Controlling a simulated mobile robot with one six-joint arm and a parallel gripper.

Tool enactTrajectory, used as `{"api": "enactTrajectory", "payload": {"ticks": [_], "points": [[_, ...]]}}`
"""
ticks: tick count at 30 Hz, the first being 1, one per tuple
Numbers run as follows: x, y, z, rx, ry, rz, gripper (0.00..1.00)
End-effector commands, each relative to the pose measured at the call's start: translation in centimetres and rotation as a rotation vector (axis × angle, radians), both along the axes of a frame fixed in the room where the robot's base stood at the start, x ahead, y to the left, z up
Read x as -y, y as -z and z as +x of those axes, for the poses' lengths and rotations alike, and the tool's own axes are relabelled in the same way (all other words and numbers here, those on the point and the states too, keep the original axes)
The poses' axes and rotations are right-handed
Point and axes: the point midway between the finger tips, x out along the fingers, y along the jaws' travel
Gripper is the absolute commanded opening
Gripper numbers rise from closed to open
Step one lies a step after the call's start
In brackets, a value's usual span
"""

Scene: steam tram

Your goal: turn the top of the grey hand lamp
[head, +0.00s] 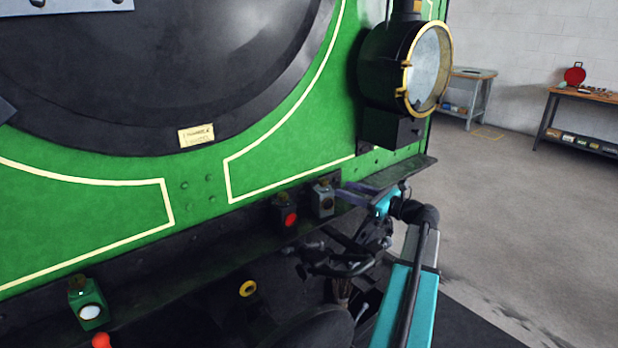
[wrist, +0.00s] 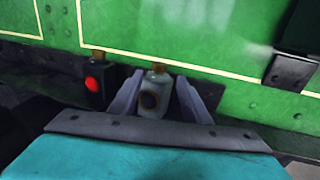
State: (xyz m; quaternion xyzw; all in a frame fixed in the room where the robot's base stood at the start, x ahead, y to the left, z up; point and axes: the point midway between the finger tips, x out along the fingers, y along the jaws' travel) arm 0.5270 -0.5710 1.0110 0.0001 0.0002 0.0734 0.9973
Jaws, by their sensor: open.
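The grey hand lamp (head: 322,201) stands upright on the ledge along the front of the green tram, with a dark round lens on its front. In the wrist view the lamp (wrist: 153,97) sits between the two fingers of my open gripper (wrist: 154,92), and its brassy top (wrist: 158,67) shows between them. I cannot tell whether either finger touches it. In the head view my gripper (head: 350,194) reaches in from the right, at the lamp's right side. The far finger is partly hidden there.
A dark lamp with a red lens (head: 285,212) stands close on the left of the grey lamp. A green lamp with a white lens (head: 88,303) is farther left on the ledge. A large brass-rimmed headlamp (head: 424,70) juts out above right. Pipes and couplings lie below the ledge.

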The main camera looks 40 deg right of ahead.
Motion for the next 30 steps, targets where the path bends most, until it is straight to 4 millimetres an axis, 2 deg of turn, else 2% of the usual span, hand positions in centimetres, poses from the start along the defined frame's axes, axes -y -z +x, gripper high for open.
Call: {"api": "enactTrajectory", "payload": {"ticks": [14, 20, 30], "points": [[-0.2, 0.0, 0.9, 0.0, -0.002, 0.0, 0.43], [-0.5, -0.1, 2.9, 0.0, -0.004, 0.0, 0.43], [-1.2, -0.1, 7.7, 0.0, -0.005, 0.0, 0.43]]}}
